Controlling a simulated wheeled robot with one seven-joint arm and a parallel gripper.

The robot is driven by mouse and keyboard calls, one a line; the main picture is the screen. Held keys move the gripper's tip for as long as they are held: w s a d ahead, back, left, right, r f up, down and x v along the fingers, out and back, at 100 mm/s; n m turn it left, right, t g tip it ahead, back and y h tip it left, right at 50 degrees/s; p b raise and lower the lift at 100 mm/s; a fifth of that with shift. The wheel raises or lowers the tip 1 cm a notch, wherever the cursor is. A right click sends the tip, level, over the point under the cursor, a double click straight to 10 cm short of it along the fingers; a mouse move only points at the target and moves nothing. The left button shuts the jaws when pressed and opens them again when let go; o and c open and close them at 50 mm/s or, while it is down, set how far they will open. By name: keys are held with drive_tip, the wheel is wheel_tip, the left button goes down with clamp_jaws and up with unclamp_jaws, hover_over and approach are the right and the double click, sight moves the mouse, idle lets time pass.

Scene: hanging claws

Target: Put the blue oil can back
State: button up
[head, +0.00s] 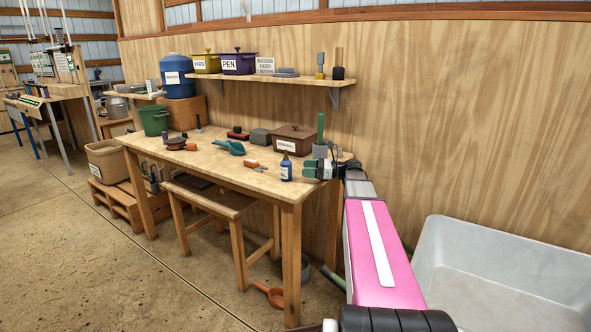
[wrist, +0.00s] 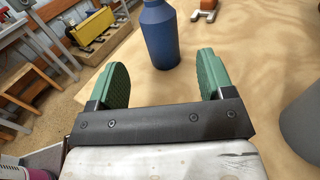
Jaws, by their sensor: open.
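The blue oil can (head: 286,170) stands upright on the wooden table (head: 222,163), near its right front corner. It has a white label and a dark, narrow top. My gripper (head: 312,168) is just to the right of the can, low over the table. In the wrist view my gripper (wrist: 165,78) has its two green finger pads spread wide with nothing between them. The can (wrist: 160,35) stands just beyond the fingertips, roughly centred between them; its top is cut off by the frame edge.
A grey cup (head: 320,151) with a green handle stands close behind my gripper. A shelf (head: 290,81) hangs above. A wooden stool (head: 215,200) stands in front.

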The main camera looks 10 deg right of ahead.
drive_tip(key=shift+v, duration=1.55)
